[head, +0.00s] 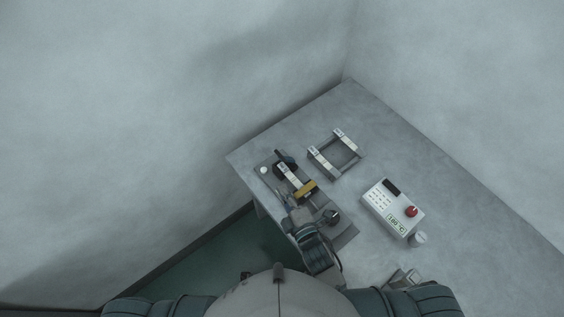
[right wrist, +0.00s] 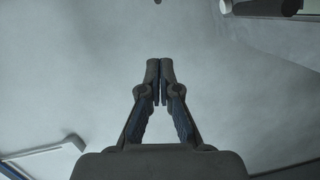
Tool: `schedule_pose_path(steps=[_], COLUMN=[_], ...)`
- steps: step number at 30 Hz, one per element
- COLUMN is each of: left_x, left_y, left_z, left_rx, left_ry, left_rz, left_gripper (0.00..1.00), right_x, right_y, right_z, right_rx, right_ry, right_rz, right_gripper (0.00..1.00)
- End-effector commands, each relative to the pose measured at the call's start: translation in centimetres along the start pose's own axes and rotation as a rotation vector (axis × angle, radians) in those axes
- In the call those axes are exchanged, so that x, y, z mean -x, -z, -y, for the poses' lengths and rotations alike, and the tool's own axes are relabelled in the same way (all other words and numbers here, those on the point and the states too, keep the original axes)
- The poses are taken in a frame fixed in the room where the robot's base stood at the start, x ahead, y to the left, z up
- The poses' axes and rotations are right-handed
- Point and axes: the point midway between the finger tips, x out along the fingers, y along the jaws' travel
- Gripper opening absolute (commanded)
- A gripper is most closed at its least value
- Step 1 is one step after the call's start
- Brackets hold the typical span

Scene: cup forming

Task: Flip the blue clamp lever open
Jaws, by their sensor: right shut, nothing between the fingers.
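The forming fixture (head: 345,238) stands at the left part of the table, with dark knobs, a white labelled bar and a yellow-brown block. My left gripper is not in view.
A rectangular metal frame (head: 316,166) with white labelled bars lies behind the fixture. A white control box (head: 378,207) with a red knob (head: 411,211) and a display stands to the right. Walls close off the table's back. The table (head: 470,240) is bare at the right.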

Motion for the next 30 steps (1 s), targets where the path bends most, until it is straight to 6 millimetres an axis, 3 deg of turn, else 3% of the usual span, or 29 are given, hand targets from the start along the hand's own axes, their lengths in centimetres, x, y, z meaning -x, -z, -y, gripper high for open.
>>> schedule_pose_path(steps=[15,21,30], left_x=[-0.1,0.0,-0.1], left_y=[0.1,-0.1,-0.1], left_z=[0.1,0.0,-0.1], left_rx=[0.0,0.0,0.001], left_ry=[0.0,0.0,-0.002], left_rz=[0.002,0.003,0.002], left_gripper=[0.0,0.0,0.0], right_x=[-10.1,-10.3,-10.7], right_y=[-0.1,-3.2,-4.0], right_z=[0.0,0.1,0.2], right_rx=[-0.003,-0.002,-0.003], right_ry=[0.001,0.002,0.004], right_rz=[0.001,0.001,0.002], right_gripper=[0.0,0.0,0.0])
